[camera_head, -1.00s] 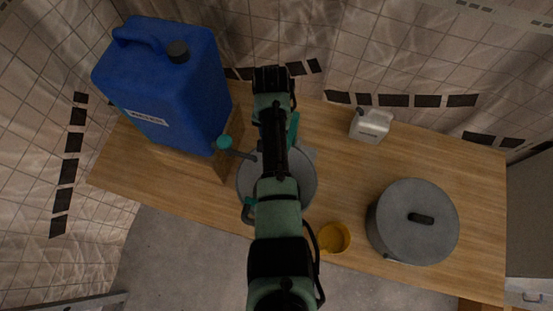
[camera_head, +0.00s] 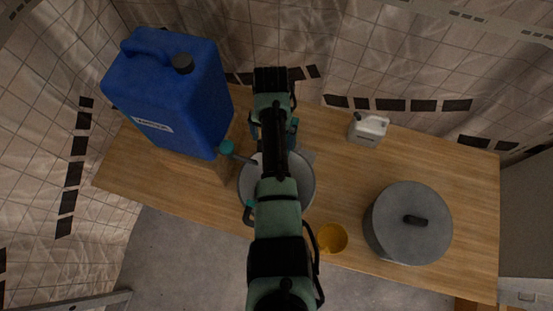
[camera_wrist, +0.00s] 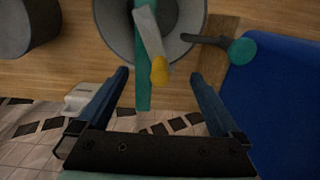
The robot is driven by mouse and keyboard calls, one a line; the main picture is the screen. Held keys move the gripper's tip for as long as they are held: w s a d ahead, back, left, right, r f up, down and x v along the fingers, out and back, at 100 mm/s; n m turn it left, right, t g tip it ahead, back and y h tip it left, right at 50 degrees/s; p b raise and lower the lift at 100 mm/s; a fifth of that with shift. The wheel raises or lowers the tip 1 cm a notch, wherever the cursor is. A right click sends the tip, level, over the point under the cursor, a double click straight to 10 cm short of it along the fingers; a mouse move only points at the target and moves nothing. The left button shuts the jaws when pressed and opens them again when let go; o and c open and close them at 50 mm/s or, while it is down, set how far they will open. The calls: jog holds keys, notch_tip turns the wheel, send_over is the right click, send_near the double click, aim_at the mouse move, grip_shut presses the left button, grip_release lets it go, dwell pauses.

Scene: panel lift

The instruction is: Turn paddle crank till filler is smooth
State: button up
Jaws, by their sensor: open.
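A round grey pan (camera_head: 246,190) stands on the table, mostly hidden under my arm in the head view. Its rim also shows at the top of the wrist view (camera_wrist: 108,28). A dark crank rod (camera_wrist: 208,40) with a teal knob (camera_wrist: 242,52) reaches out to the pan's side; the knob also shows in the head view (camera_head: 226,147). A teal bar (camera_wrist: 143,92) crosses the pan's edge, with a pale strip ending in a yellow tip (camera_wrist: 159,70) beside it. My gripper (camera_wrist: 160,74) is open and empty, apart from the knob. The filler's surface cannot be made out.
A big blue jug (camera_head: 175,95) stands close beside the crank, by a wooden block (camera_wrist: 217,62). A small white canister (camera_head: 368,130), a yellow cup (camera_head: 332,238) and a lidded grey pot (camera_head: 408,225) stand to the right. The table (camera_head: 460,170) is clear at the far right.

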notch_tip(320, 180, up, 4)
jog(key=p, duration=0.3)
jog(key=shift+r, duration=0.75)
